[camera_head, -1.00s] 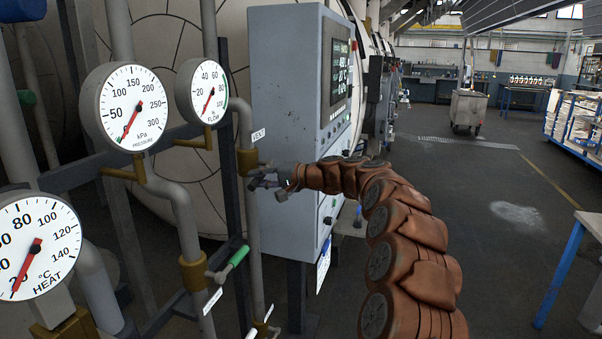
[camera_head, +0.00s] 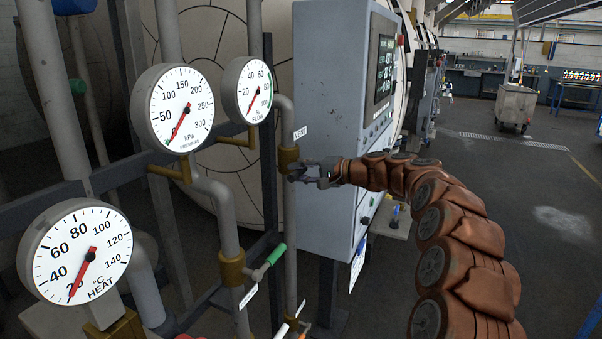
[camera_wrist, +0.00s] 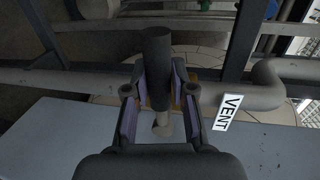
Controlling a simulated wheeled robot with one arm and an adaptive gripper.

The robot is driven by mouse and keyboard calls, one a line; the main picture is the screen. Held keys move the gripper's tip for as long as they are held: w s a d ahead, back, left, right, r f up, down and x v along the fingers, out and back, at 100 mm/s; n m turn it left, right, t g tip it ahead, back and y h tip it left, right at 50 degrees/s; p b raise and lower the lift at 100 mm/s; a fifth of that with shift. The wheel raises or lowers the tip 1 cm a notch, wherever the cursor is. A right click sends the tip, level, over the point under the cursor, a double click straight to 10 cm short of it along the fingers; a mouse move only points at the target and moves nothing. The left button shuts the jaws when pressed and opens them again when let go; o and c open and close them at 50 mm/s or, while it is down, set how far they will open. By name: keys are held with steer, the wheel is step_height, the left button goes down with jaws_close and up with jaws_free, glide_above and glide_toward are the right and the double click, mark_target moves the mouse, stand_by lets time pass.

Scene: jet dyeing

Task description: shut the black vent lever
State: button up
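The black vent lever (camera_wrist: 157,68) shows in the wrist view as a dark, roughly upright cylinder between the two fingers of my gripper (camera_wrist: 159,85). The fingertips lie against both of its sides, with no clear gap. Below it is a pale stem. The white VENT label (camera_wrist: 228,111) is just right of the lever. In the head view my gripper (camera_head: 298,171) is at the brass valve body (camera_head: 288,157) on the vent pipe, under the VENT label (camera_head: 300,132). The lever is mostly hidden there by the fingers.
The grey control cabinet (camera_head: 330,120) stands close to the right of the valve. Pressure (camera_head: 180,108), flow (camera_head: 247,90) and heat (camera_head: 80,258) gauges are on the left. A green-handled valve (camera_head: 268,262) is lower down. Open floor (camera_head: 530,190) lies to the right.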

steer(key=o, duration=0.4)
steer(key=shift+o, duration=0.2)
steer(key=v, duration=1.2)
steer(key=s+a+f+n+g+h, duration=0.2)
steer(key=s+a, duration=0.1)
steer(key=s, duration=0.6)
steer(key=s+a+f+n+g+h, duration=0.1)
steer(key=s+a+f+g, duration=0.2)
steer(key=s, duration=0.6)
steer(key=s+a+f+n+g+h, duration=0.15)
steer(key=s+a, duration=0.25)
steer(key=s, duration=0.5)
steer(key=s+d+f+h, duration=0.3)
steer(key=s+d+f, duration=0.1)
steer(key=s, duration=0.5)
steer(key=s+d+f+g+h, duration=0.1)
steer(key=s+d+f+h, duration=0.2)
steer(key=s+d, duration=0.4)
steer(key=s+d+f+n+g+h, duration=0.1)
steer(key=s+d+f+h, duration=0.2)
steer(key=s+d+f, duration=0.3)
steer(key=s, duration=0.4)
steer(key=shift+s, duration=0.35)
